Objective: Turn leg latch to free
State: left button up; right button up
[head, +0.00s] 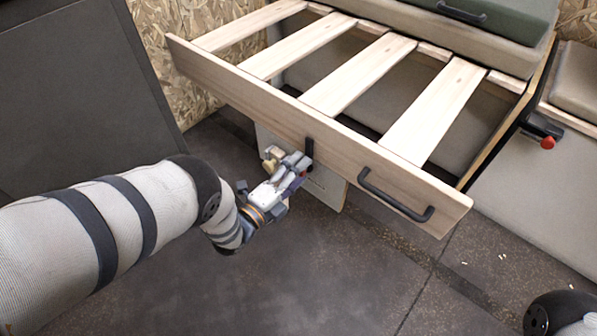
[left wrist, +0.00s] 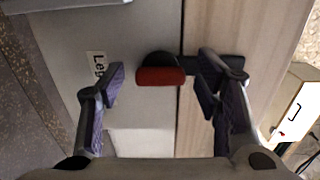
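The leg latch shows in the left wrist view as a red-tipped knob (left wrist: 160,77) with a black arm lying across the edge between the grey leg panel and the wooden board. In the head view its black bar (head: 309,147) stands upright against the wooden front board, and its red tip is hidden by my gripper. My left gripper (head: 289,172) is close in front of the latch. In the left wrist view its fingers (left wrist: 162,80) are open, one on each side of the red knob and apart from it. My right gripper is out of view.
The slatted wooden frame (head: 335,85) is pulled out, with a black handle (head: 395,197) on its front board. A label (left wrist: 98,68) starting "Le" is on the leg panel. Another red-knobbed latch (head: 547,142) is at the right.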

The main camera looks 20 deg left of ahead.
pick_arm(q)
jog(key=shift+s, duration=0.15)
jog(key=v, duration=1.1)
jog(key=shift+s, duration=0.4)
jog(key=shift+a, duration=0.1)
